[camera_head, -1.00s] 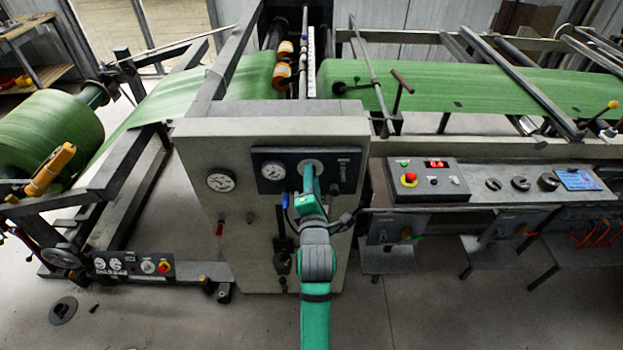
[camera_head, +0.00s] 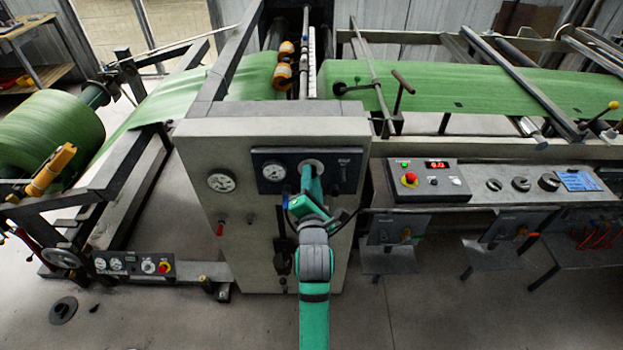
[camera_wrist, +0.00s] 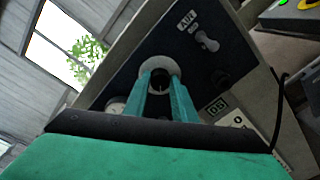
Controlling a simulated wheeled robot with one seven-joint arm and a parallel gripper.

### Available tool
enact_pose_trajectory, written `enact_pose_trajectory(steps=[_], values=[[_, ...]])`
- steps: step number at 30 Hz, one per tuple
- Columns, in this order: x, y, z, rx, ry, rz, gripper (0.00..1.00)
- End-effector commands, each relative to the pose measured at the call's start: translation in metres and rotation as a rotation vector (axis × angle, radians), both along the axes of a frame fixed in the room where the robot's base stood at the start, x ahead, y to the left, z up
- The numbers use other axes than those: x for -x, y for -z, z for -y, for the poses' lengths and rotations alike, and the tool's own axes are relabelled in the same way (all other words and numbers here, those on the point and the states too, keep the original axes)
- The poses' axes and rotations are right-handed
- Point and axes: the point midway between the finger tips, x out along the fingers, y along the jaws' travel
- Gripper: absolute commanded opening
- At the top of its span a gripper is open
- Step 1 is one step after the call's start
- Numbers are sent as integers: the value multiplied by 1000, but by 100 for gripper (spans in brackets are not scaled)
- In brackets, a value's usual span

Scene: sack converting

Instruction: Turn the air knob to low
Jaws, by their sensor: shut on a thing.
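The air knob (camera_wrist: 160,82) is a small dark knob on a round pale dial plate on the dark panel. The two teal fingers of my gripper (camera_wrist: 161,77) are shut on it, one on each side, and cover much of it. I cannot read its setting. In the head view, the pale dial plate (camera_head: 312,165) shows at the top middle of the panel (camera_head: 266,187), with my gripper reaching up to it and hiding the knob.
A gauge (camera_head: 273,171) sits left of the dial and a small switch (camera_head: 343,168) right of it. Another gauge (camera_head: 221,181) is on the grey cabinet (camera_head: 200,145). A control box (camera_head: 428,188) with a red button stands to the right.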

Motion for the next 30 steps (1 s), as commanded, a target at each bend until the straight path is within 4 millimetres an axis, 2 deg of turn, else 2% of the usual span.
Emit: enact_pose_trajectory(steps=[1, 2, 3, 4, 13, 17, 30], values=[[0, 2, -4, -1, -6, -3, 2], [0, 2, -4, -1, -6, -3, 31], [0, 1, -4, -1, -6, -3, 41], [0, 1, -3, -1, -5, -3, 43], [1, 1, -1, -1, -2, -1, 43], [11, 0, -1, -1, -2, 0, 43], [86, -4, 1, -1, -1, -2, 43]])
